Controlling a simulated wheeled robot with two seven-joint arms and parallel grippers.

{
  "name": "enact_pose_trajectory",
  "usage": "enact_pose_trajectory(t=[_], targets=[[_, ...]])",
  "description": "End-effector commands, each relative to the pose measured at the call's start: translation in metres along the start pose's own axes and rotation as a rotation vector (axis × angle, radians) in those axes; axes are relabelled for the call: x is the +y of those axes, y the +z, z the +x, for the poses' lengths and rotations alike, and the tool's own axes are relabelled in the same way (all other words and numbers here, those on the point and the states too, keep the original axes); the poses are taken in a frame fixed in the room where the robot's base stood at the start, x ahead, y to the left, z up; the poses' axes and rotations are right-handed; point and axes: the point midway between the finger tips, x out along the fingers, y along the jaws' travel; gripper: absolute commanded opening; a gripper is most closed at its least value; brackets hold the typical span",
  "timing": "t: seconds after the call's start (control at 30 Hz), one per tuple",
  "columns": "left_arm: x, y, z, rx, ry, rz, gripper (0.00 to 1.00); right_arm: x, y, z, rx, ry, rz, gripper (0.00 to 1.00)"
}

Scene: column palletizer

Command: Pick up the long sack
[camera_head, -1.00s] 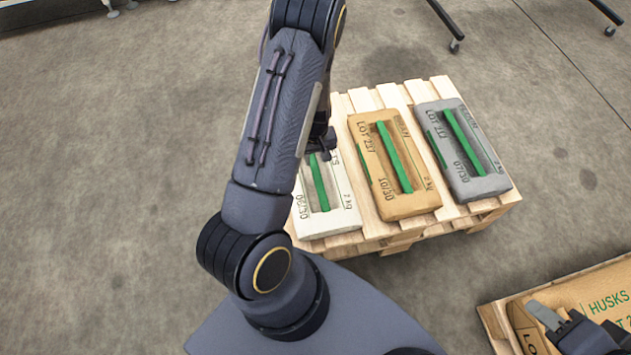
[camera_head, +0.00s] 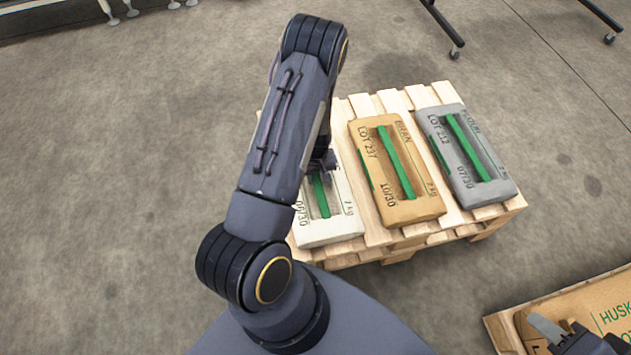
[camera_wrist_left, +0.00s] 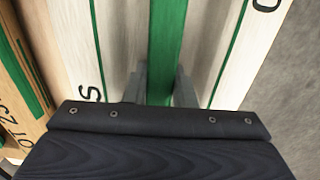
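A brown sack marked HUSKS (camera_head: 612,300) lies at the lower right in the head view, cut off by the frame; it looks the largest. My right gripper (camera_head: 562,334) is over its near left end, only partly in view, its opening unclear. My left gripper (camera_head: 324,166) is low over a white sack (camera_head: 338,228) with a green strip, on the pallet. In the left wrist view the white sack (camera_wrist_left: 231,45) fills the middle. My left gripper's two fingers (camera_wrist_left: 160,85) stand apart on either side of the green strip (camera_wrist_left: 167,40). Contact with the strip cannot be told.
The wooden pallet (camera_head: 362,107) also bears a brown sack (camera_head: 417,207) and a grey sack (camera_head: 488,190), both with green strips. The HUSKS sack has pale wood (camera_head: 497,332) beneath its edge. Wheeled stand legs (camera_head: 447,32) are at the top. Bare floor lies left.

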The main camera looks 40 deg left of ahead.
Motion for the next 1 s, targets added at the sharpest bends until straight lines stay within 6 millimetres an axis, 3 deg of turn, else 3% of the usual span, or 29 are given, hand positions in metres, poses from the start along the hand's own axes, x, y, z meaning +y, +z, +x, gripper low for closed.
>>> enact_pose_trajectory(t=[0.17,1.0], targets=[[0.0000,0.0001,-0.0002,0.000,0.000,0.000,0.00,0.0000,0.0000,0.0000,0.000,0.000,0.000,0.36],[0.0000,0.0004,-0.0004,-0.001,0.000,0.000,0.00,0.0000,0.0000,-0.0001,0.000,0.000,0.000,0.36]])
